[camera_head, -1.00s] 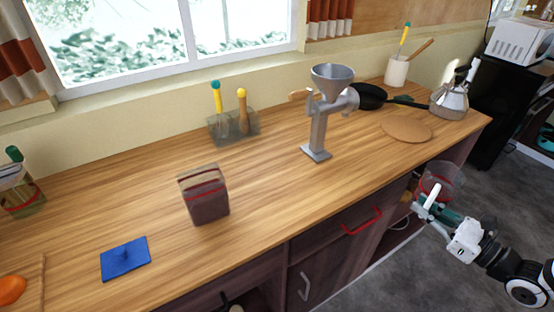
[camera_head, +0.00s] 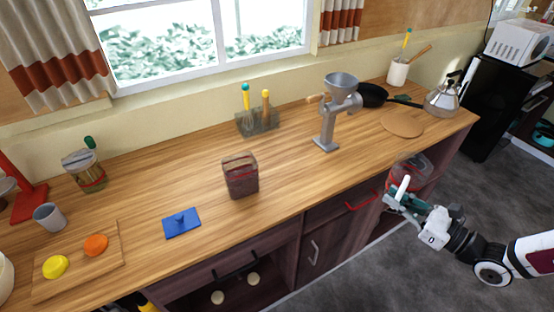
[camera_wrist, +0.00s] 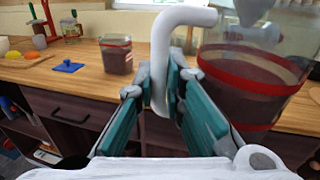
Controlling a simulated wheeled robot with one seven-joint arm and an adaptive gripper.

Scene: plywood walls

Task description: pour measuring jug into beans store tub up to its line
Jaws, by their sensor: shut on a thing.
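The beans store tub (camera_head: 241,180) is a clear, square-sided tub with dark contents and a red line near its top. It stands upright and open on the counter, and also shows in the wrist view (camera_wrist: 117,60). How close the contents are to the line is hard to tell. A blue lid with a knob (camera_head: 182,224) lies left of it. My gripper (camera_head: 402,197) is shut on the white handle of the clear measuring jug (camera_head: 416,170), off the counter's front edge, right of the tub. In the wrist view the jug (camera_wrist: 245,100) has a red band and dark contents.
A grey hand grinder (camera_head: 327,125) stands between tub and jug, farther back. A glass utensil holder (camera_head: 258,121) is behind the tub. A cutting board (camera_head: 78,268) with yellow and orange pieces lies at left. Counter around the tub is clear.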

